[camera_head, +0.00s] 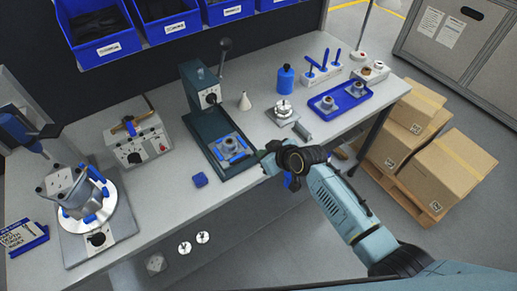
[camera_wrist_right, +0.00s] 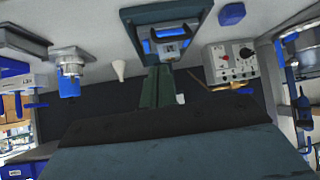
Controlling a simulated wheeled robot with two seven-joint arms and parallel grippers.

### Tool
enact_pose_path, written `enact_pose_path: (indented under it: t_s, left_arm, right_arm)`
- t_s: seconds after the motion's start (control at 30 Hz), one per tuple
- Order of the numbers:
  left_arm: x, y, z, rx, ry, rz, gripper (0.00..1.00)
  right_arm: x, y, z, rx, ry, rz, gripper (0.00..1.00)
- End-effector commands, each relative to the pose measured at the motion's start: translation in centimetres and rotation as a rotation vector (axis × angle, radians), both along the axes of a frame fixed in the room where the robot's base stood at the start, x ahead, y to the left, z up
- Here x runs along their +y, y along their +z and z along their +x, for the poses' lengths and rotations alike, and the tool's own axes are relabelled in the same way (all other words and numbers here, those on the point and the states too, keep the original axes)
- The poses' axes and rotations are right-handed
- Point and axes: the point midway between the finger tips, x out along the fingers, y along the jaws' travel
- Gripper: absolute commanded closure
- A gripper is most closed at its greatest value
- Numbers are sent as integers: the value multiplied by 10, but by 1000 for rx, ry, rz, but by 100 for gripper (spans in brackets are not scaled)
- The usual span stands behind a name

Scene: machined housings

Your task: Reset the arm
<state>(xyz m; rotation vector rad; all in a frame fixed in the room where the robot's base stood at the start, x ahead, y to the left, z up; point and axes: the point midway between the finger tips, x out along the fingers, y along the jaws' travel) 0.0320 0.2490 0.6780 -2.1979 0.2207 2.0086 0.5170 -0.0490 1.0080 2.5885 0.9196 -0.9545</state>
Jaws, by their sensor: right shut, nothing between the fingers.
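My right gripper (camera_head: 268,158) is at the front edge of the workbench (camera_head: 168,212), just right of the dark green press (camera_head: 205,95). It is shut and holds nothing. My right arm reaches in from the lower right. My left gripper is in neither view. A metal housing with blue clamps (camera_head: 232,148) sits on the press base. The right wrist view appears upside down; the press base (camera_wrist_right: 130,22) is at its top, and a large dark green surface (camera_wrist_right: 180,150) fills its bottom. No gripper fingers can be made out there.
A round metal fixture (camera_head: 85,212) stands at left, beside a grey control box (camera_head: 138,143). A blue bottle (camera_head: 285,79) and a blue tray (camera_head: 325,110) stand right of the press. Cardboard boxes (camera_head: 448,165) sit on a pallet at right. The front middle of the bench is mostly clear.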

Motion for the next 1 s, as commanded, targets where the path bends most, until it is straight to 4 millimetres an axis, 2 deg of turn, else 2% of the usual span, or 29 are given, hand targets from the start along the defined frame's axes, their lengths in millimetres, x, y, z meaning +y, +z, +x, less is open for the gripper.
enact_pose_path:
  t_s: [0.4,0.5,0.57,0.67,0.77,0.8,0.87,1.0]
  left_arm:
    - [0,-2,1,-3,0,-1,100]
    - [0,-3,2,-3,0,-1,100]
    - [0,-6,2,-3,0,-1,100]
    - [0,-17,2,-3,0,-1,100]
    - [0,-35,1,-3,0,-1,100]
    - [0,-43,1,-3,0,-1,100]
    - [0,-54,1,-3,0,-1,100]
    - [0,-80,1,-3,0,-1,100]
  right_arm:
    - [-2,11,-7,1,14,1,100]
    - [-3,9,-8,3,11,0,100]
    - [-5,0,-10,12,3,-2,100]
    - [-16,-37,-20,51,-34,-14,100]
    - [-35,-98,-42,115,-95,-39,100]
    - [-44,-125,-53,143,-122,-51,100]
    - [-58,-166,-73,188,-164,-70,100]
    - [-90,-254,-128,286,-248,-121,100]
